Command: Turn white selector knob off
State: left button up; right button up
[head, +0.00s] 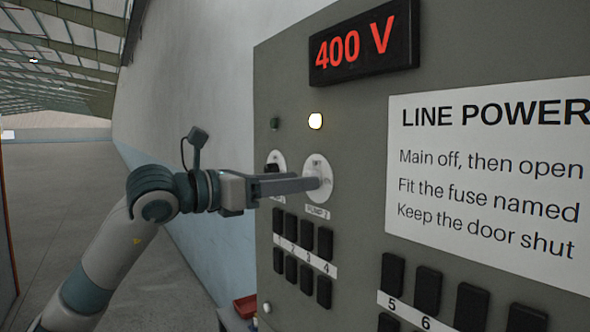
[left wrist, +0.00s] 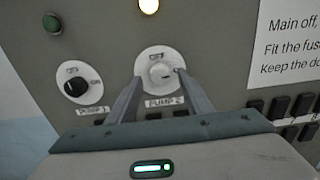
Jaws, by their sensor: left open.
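The white selector knob (left wrist: 160,74) sits on a round white dial plate (head: 317,166) above the label PUMP 2 on the grey panel. In the left wrist view, the open fingers (left wrist: 159,80) stand on either side of the white knob. I cannot tell whether they touch it. In the head view the fingers largely hide the knob. My right gripper is not in view.
A black knob (left wrist: 75,87) labelled PUMP 1 is just left. Above PUMP 2 a lamp (head: 316,121) is lit; the green lamp (head: 274,123) looks dark. Several black fuse blocks (head: 307,235) sit below. A 400 V display (head: 363,42) and white sign (head: 490,170) are on the panel.

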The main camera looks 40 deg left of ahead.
pick_arm(q)
jog(key=shift+w+d, duration=0.15)
jog(key=shift+w, duration=0.15)
jog(key=c, duration=1.1)
jog(key=shift+o, duration=0.2)
